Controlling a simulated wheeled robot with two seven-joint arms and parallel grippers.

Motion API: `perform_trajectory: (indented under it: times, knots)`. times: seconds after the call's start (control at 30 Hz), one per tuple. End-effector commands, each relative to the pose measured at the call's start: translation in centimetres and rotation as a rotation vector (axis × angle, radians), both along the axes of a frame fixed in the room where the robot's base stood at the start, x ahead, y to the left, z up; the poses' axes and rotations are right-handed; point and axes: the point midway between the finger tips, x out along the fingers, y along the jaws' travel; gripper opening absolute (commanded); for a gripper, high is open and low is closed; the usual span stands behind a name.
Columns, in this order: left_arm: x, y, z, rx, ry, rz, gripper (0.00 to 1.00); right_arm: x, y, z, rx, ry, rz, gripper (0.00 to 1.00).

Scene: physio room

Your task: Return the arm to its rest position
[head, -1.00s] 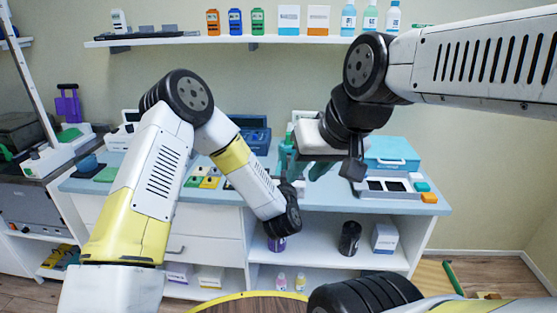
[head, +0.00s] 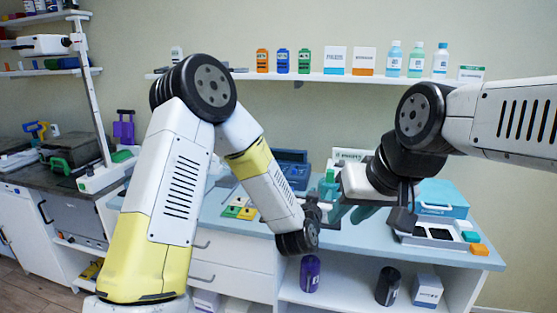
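My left arm (head: 176,180) comes in from the left, rises to a bent elbow and slopes down to the right. Its dark gripper (head: 321,209) is over the front of the blue-topped counter (head: 215,208); its fingers are small and dark, so I cannot tell their opening. My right arm (head: 510,118) comes in from the right, bends at a black joint and reaches down over the counter. Its gripper (head: 352,211) is beneath the white wrist, close to the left gripper in the picture. Teal shapes there blur its fingers, and I see nothing clearly held.
A wall shelf (head: 300,76) holds bottles and boxes. A purple canister (head: 310,272) and a black canister (head: 387,285) stand on the lower shelf.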

Motion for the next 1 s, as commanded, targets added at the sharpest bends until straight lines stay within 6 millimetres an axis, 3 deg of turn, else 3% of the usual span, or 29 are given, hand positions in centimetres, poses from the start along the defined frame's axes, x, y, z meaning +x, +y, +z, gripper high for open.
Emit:
perform_trajectory:
  times: [0.03,0.27,0.47,0.67,0.8,1.0]
  knots:
    - [0.3,1.1,2.0,0.011,0.018,-0.014,0.36,0.0,0.0,0.0,0.0,0.0,0.0,0.31]
    - [-1.0,6.5,6.9,0.073,0.188,-0.053,0.36,0.0,0.0,0.0,0.0,0.0,0.0,0.31]
    - [-5.0,12.9,10.2,0.12,0.36,-0.027,0.36,0.0,0.0,0.0,0.0,0.0,0.0,0.31]
    - [-11.7,19.8,12.3,0.134,0.549,0.043,0.36,0.0,0.0,0.0,0.0,0.0,0.0,0.31]
    - [-17.7,24.3,13.0,0.124,0.685,0.104,0.36,0.0,0.0,0.0,0.0,0.0,0.0,0.31]
    - [-25.0,28.2,13.0,0.097,0.835,0.17,0.36,0.0,0.0,0.0,0.0,0.0,0.0,0.31]
